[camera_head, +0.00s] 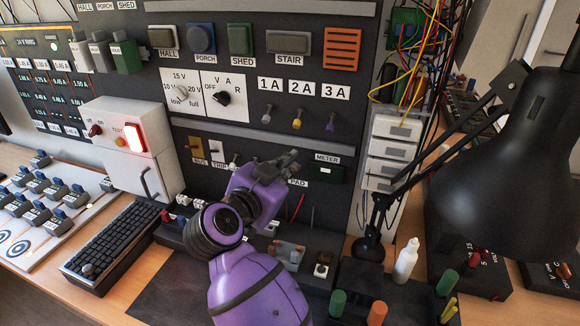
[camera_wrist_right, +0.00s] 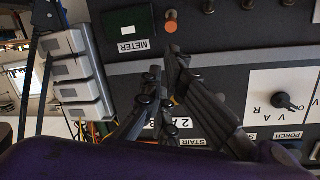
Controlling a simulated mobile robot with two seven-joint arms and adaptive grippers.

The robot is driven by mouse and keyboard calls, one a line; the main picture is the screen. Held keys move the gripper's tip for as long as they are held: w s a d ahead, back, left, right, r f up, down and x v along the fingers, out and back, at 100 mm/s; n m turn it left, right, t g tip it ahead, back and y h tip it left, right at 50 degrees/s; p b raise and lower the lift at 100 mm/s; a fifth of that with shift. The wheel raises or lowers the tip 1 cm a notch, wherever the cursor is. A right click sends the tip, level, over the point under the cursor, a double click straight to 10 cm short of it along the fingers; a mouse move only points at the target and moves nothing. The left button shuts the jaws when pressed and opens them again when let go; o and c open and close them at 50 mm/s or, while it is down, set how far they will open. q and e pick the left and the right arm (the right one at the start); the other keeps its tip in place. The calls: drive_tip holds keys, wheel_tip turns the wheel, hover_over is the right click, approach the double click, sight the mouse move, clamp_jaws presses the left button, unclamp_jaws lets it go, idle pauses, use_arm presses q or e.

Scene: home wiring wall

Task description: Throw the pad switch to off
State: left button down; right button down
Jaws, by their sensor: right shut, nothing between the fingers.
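The PAD label (camera_head: 298,182) shows on the dark lower panel in the head view, just below my right gripper (camera_head: 287,160). The gripper covers the switch above that label there. In the right wrist view, which is upside down, a small grey lever with an orange disc beside it (camera_wrist_right: 172,27) sits beside the meter and appears to be the pad switch. Its on or off position cannot be told. My right gripper (camera_wrist_right: 162,62) is shut and empty, its tips close to the orange disc; contact is unclear. My left gripper is not in view.
The meter (camera_head: 326,173) is right of the pad position. Small levers line the panel to the left, near the CHIP label (camera_head: 220,167). Knobs 1A, 2A and 3A (camera_head: 297,121) hang above. A black lamp (camera_head: 505,165) and white bottle (camera_head: 406,262) stand at right.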

drive_tip(key=x, duration=0.7)
drive_tip(key=shift+s, duration=0.1)
drive_tip(key=shift+w+d, duration=0.15)
drive_tip(key=shift+w, duration=0.15)
drive_tip(key=shift+d, duration=0.1)
drive_tip(key=shift+f, duration=0.1)
